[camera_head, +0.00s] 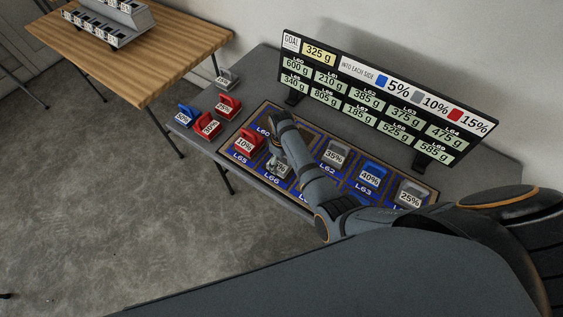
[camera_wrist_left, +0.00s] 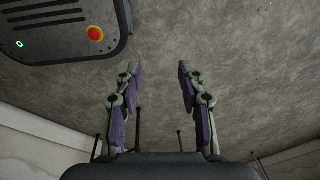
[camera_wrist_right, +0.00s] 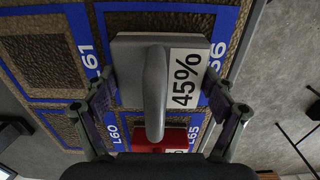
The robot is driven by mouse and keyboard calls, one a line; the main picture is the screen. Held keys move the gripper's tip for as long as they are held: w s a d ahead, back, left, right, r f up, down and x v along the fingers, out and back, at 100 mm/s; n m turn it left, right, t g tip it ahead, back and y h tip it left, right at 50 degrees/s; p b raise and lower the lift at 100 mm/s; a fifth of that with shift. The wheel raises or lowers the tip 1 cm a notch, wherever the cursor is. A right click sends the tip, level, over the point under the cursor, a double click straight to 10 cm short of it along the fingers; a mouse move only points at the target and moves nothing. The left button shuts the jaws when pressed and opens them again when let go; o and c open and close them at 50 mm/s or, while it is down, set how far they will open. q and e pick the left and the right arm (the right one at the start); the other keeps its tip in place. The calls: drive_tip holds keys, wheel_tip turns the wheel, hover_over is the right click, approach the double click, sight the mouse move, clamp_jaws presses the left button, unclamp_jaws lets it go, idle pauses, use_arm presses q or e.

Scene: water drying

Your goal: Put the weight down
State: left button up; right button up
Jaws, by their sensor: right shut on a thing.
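My right gripper (camera_head: 276,163) reaches down over the board at the cell marked L66. It is shut on a grey weight labelled 45% (camera_wrist_right: 146,70), with one finger on each side of its handle in the right wrist view. In the head view that weight (camera_head: 284,171) is largely hidden by my gripper. I cannot tell whether its base touches the board. My left gripper (camera_wrist_left: 160,105) is open and empty above the bare floor; it does not show in the head view.
On the blue-lined board (camera_head: 318,200), a red 10% weight (camera_head: 245,145) stands at L65, beside my right gripper. Grey 35% (camera_head: 335,155), blue 40% (camera_head: 370,177) and grey 25% (camera_head: 410,197) weights stand to the right. Several weights stand left of the board. A sign (camera_head: 385,95) stands behind.

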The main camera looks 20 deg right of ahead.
drive_tip(key=shift+r, duration=0.1)
drive_tip(key=shift+s, duration=0.15)
drive_tip(key=o, duration=1.4)
wheel_tip(320, 180, up, 12)
drive_tip(key=p, duration=1.2)
drive_tip(key=shift+f, duration=0.2)
drive_tip(key=shift+r+p, duration=0.3)
use_arm(q)
wheel_tip(320, 180, up, 12)
drive_tip(key=shift+s+a, duration=0.1)
